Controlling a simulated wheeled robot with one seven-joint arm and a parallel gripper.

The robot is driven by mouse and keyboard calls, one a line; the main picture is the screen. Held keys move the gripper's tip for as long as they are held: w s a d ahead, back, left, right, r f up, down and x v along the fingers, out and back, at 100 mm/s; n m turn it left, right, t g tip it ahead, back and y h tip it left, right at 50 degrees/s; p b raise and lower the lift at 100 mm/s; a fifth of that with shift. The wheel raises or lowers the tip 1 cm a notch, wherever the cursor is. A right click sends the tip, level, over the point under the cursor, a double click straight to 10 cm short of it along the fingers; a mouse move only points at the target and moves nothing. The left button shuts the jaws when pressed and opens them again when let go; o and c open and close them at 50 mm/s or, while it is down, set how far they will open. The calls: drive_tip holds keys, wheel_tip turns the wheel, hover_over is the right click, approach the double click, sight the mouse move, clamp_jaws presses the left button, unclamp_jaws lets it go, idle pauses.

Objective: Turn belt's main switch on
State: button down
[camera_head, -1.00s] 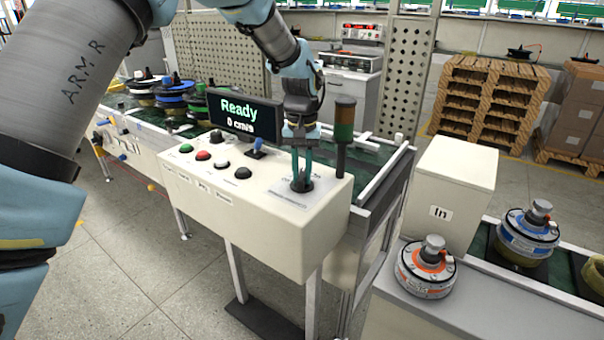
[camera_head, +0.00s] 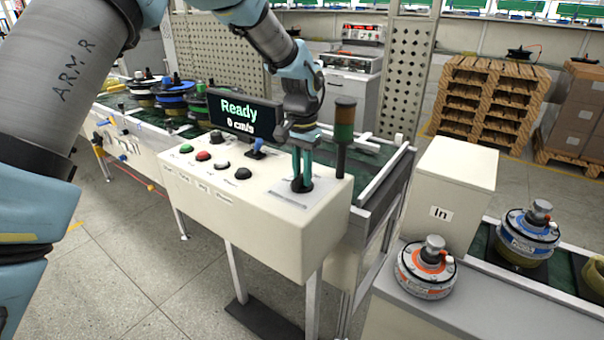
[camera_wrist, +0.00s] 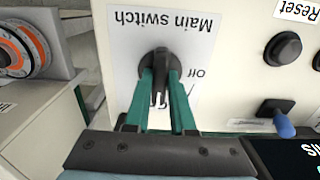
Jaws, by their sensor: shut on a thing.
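The main switch (camera_wrist: 158,64) is a black rotary knob on a white label plate, at the right end of the cream control box (camera_head: 262,222). In the wrist view the label reads "Main switch" upside down, with "Off" to the right of the knob. Another mark below is mostly hidden by the fingers. My gripper (camera_head: 301,184) points down with its green fingers shut on the knob, one on each side, also in the wrist view (camera_wrist: 160,92). The knob's grip points toward the bottom of the wrist view. The display (camera_head: 241,115) reads "Ready" and "0 cm/s".
Green, red, white and black buttons and a blue-tipped lever (camera_head: 257,147) sit left of the switch. A signal lamp post (camera_head: 344,132) stands close on the right. An orange-ringed motor (camera_head: 426,268) rests on a grey surface by the cream "In" box (camera_head: 450,182).

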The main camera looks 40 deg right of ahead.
drive_tip(key=c, duration=0.8)
unclamp_jaws()
drive_tip(key=shift+o, duration=0.2)
drive_tip(key=shift+r, duration=0.1)
wheel_tip(320, 180, up, 11)
drive_tip(key=b, duration=0.2)
drive_tip(key=shift+f+b, duration=0.2)
drive_tip(key=shift+b, duration=0.15)
drive_tip(key=w+a+f+n, duration=0.15)
drive_tip(key=w+a, duration=0.25)
drive_tip(key=a, duration=0.4)
drive_tip(key=w+a+f+n, duration=0.1)
drive_tip(key=w+a+n, duration=0.25)
drive_tip(key=a, duration=0.45)
drive_tip(key=w+a+f+n, duration=0.1)
drive_tip(key=w+a, duration=0.3)
drive_tip(key=a, duration=0.4)
drive_tip(key=s+a+f+n, duration=0.1)
drive_tip(key=s+a+n, duration=0.1)
drive_tip(key=a, duration=0.6)
drive_tip(key=s+a+f+n+t, duration=0.1)
drive_tip(key=s+a+f+n, duration=0.1)
drive_tip(key=a, duration=0.7)
drive_tip(key=s+a+f+n, duration=0.2)
drive_tip(key=s+a+n, duration=0.1)
drive_tip(key=a, duration=0.5)
drive_tip(key=shift+s+a+f+n+t, duration=0.15)
drive_tip(key=shift+s+n+t, duration=0.15)
drive_tip(key=shift+s+n, duration=0.15)
